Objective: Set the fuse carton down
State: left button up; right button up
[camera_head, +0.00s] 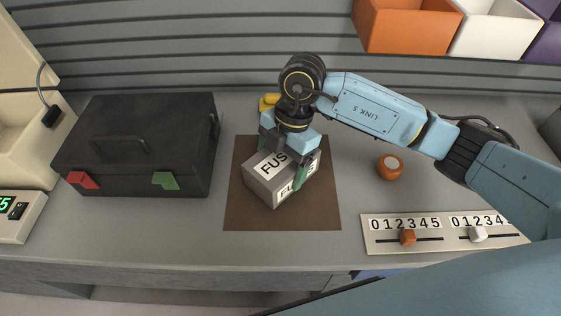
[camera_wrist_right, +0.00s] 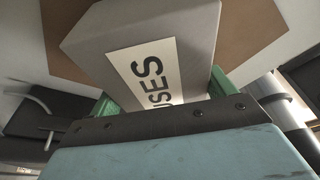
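The fuse carton (camera_head: 262,188) is a grey box with white labels reading "FUS…". It is over the brown mat (camera_head: 318,212); I cannot tell whether its underside touches the mat. My right gripper (camera_head: 283,165) reaches down on it from above, with green fingers on two opposite sides. In the right wrist view the carton (camera_wrist_right: 200,25) fills the space between the green fingers, and the brown mat (camera_wrist_right: 255,28) shows behind it. The far finger is mostly hidden in the head view. My left gripper is not in view.
A black toolbox (camera_head: 140,130) stands left of the mat. An orange round object (camera_head: 389,167) and a slider panel (camera_head: 440,249) lie to the right. A yellow thing (camera_head: 267,102) is behind my gripper. Orange and white bins (camera_head: 405,27) are at the back right.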

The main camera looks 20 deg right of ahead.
jog(key=o, duration=0.4)
jog(key=shift+c, duration=0.2)
jog(key=p+v, duration=0.1)
jog(key=v, duration=1)
jog(key=shift+r, duration=0.5)
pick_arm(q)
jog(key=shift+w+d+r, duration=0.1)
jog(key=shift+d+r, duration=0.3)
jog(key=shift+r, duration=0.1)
pick_arm(e)
jog(key=shift+d+r, duration=0.1)
